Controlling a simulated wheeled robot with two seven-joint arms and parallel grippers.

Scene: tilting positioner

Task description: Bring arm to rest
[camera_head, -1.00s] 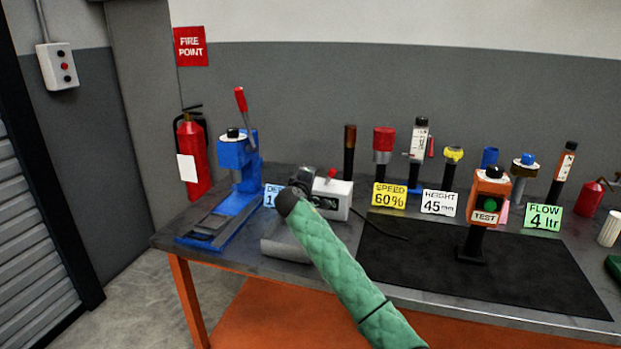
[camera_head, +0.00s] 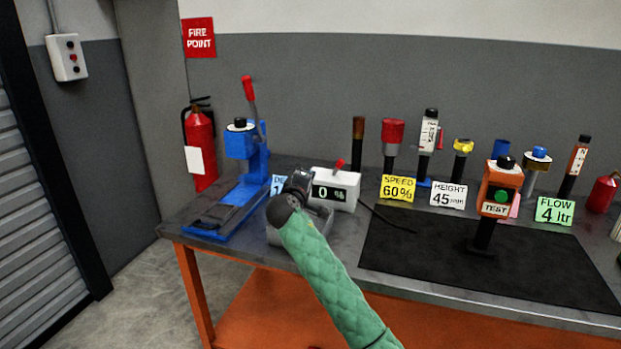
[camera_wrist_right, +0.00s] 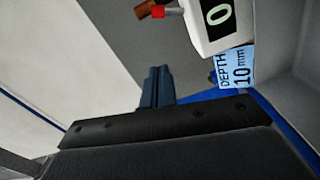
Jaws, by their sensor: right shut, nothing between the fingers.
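My right arm, in a green quilted sleeve, comes in from the bottom of the head view. Its dark wrist and gripper (camera_head: 298,182) are over the left part of the bench, in front of a white box (camera_head: 342,190) with a red lever and a "0 %" display. The fingers are hard to make out there. In the right wrist view the narrow dark-blue fingers (camera_wrist_right: 157,86) are together, with nothing seen between them. The white box (camera_wrist_right: 216,22) is at the top of that view. My left gripper is not in view.
A blue lever press (camera_head: 242,180) stands left of the gripper. A grey block (camera_head: 318,220) is partly hidden behind my arm. A black mat (camera_head: 420,255) with an orange TEST post (camera_head: 499,185) lies right. Several tools and signs line the back.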

